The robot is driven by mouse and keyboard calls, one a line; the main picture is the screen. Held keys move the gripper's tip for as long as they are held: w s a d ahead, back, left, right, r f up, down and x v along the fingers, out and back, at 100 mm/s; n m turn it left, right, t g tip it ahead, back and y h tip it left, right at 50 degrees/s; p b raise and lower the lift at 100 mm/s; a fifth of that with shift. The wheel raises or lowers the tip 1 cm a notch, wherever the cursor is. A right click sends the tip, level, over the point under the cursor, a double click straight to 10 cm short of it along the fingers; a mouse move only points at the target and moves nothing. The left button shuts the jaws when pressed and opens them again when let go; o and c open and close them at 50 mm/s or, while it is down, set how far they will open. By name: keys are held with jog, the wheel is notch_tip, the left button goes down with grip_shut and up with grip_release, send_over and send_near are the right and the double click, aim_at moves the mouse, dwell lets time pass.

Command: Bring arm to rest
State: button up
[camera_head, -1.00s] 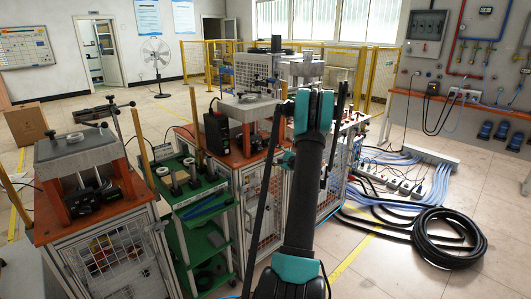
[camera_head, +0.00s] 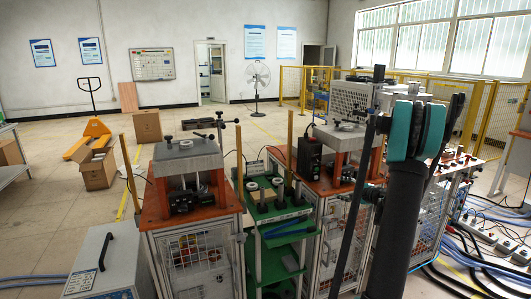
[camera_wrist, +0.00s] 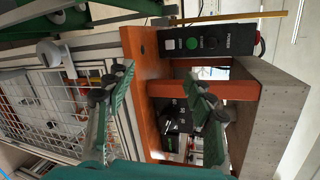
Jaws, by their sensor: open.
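My arm shows in the head view as a dark upright link with a teal joint at its top, in front of the right heater station. My gripper (camera_wrist: 158,78) is seen only in the wrist view. Its two green fingers with dark pads stand well apart, with nothing held between them. Beyond the fingers are an orange top (camera_wrist: 146,95), orange posts under a grey block (camera_wrist: 270,110), and a black control box (camera_wrist: 209,41) with a green button. I cannot tell whether the fingers touch any of these. The gripper is hidden in the head view.
The left station (camera_head: 187,157) stands beside a green shelf cart (camera_head: 273,240). The black control box (camera_head: 309,158) is by the right station. A grey cabinet (camera_head: 103,262) is at front left. Cables (camera_head: 465,262) lie at right.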

jog(key=s+a+f+n+g+h, duration=0.2)
jog(key=s+a+n+g, duration=0.55)
jog(key=s+a, duration=1.1)
jog(key=s+d+f+n+h, duration=0.1)
jog(key=s+n, duration=0.3)
jog(key=s, duration=0.7)
jog(key=s+d+f+n+g+h, duration=0.1)
jog(key=s+f+n+h, duration=0.3)
jog(key=s, duration=0.8)
jog(key=shift+f+n, duration=0.2)
jog(key=shift+n, duration=0.25)
